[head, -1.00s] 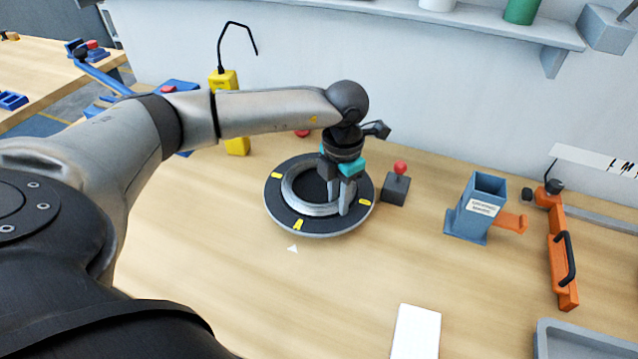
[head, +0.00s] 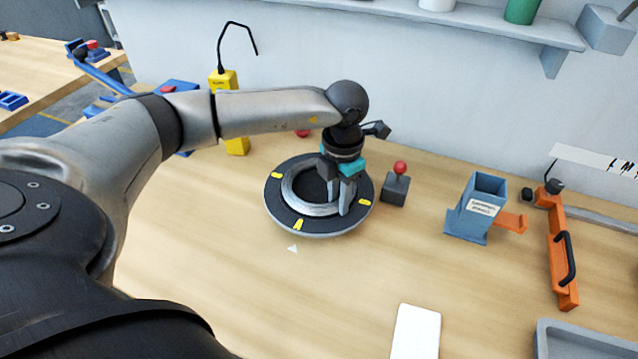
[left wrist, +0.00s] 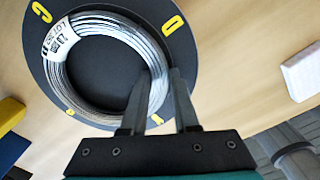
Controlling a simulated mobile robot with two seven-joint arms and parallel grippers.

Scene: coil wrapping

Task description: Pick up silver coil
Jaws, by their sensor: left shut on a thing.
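The silver coil (head: 297,205) lies on a round dark turntable (head: 276,216) with yellow marks. In the left wrist view the coil (left wrist: 75,99) is a ring of wire with a white printed label on it, and the dark disc (left wrist: 42,78) shows around and inside it. My left gripper (head: 340,212) points down at the coil's right side and is shut on its band. In the left wrist view the fingers (left wrist: 160,85) stand on either side of the coil's rim. My right gripper is in neither view.
A grey box with a red knob (head: 396,186) stands close to the right of the turntable. A blue-grey holder (head: 476,210) and an orange lever tool (head: 562,250) are further right. A white block (head: 416,331) lies in front.

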